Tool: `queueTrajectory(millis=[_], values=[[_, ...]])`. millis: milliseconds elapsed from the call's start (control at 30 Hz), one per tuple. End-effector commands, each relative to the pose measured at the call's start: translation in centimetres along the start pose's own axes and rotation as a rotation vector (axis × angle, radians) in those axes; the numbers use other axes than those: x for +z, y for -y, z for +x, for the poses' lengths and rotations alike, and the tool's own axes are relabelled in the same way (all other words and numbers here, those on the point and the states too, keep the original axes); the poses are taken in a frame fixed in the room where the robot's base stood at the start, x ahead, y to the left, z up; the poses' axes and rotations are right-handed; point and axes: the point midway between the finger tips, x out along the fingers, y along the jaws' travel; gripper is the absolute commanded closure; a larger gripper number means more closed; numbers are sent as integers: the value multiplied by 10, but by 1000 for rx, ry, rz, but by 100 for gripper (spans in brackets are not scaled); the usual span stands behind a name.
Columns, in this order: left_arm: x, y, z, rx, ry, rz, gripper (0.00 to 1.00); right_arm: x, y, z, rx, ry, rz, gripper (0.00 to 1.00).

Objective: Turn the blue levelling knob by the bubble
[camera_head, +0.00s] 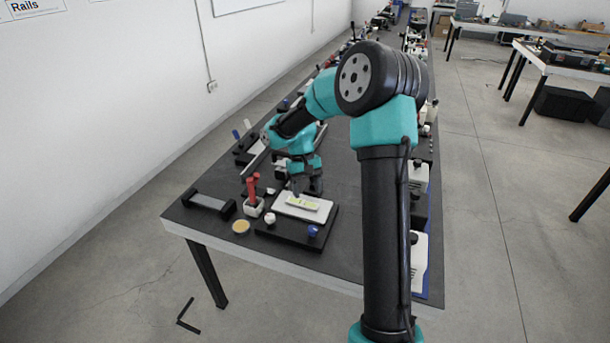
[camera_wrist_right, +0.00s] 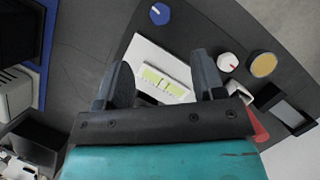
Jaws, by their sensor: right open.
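The blue levelling knob (camera_head: 313,230) is on the near right corner of a black base plate (camera_head: 280,234). In the right wrist view the knob (camera_wrist_right: 160,13) is at the top, beyond my fingertips and apart from them. The bubble level (camera_head: 303,203), a pale yellow-green vial, lies on a white plate (camera_head: 285,208) on the base. It also shows in the right wrist view (camera_wrist_right: 165,83), between my fingers. My right gripper (camera_head: 304,190) is above the far part of the white plate. It is open and empty. A white knob (camera_head: 270,218) is on the base's left side. My left gripper is not in view.
A white holder (camera_head: 254,207) with red-handled tools stands left of the base. A round tan disc (camera_head: 241,227) lies near the table's front edge. White and blue items line the right edge.

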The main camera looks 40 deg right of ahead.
Motion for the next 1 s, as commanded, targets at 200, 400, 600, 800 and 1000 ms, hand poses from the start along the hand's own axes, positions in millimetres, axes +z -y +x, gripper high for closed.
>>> queueTrajectory(millis=[200, 400, 600, 800, 1000], values=[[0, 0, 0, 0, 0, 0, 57, 0, 0, -33, 0, -2, 1, 37], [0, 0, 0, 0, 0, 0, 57, 0, 0, -42, 0, 0, 0, 37], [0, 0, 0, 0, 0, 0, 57, 0, 0, -42, 0, 0, 0, 37], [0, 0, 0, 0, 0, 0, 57, 0, 0, -42, 0, 0, 0, 37], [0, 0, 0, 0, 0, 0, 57, -4, 11, -28, -9, -11, -22, 37]])
